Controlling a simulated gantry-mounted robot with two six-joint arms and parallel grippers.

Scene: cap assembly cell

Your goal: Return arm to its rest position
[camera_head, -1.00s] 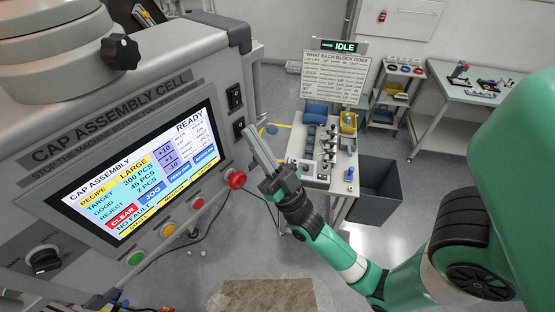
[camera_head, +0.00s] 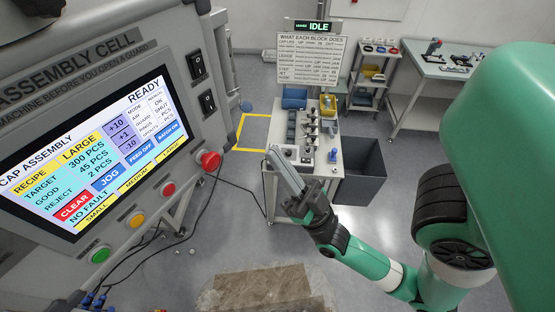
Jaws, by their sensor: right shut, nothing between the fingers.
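My right gripper (camera_head: 274,156) is in the head view, at the end of my green and black arm that comes in from the right. Its long grey fingers lie together, shut and empty, and point up and to the left. It hangs in the air to the right of the machine's control panel, apart from it. In the picture its fingers overlap the left edge of the small bench (camera_head: 331,166). The panel's touchscreen (camera_head: 92,150) reads READY, LARGE and NO FAULT. My left gripper is not in view.
A red button (camera_head: 208,160) juts from the panel's right edge. A dark grey bin (camera_head: 365,172) stands right of the bench. A sign board (camera_head: 311,60) stands behind it. A side table (camera_head: 440,66) is at the back right. A brown mat (camera_head: 262,290) lies at the bottom. Cables hang below the panel.

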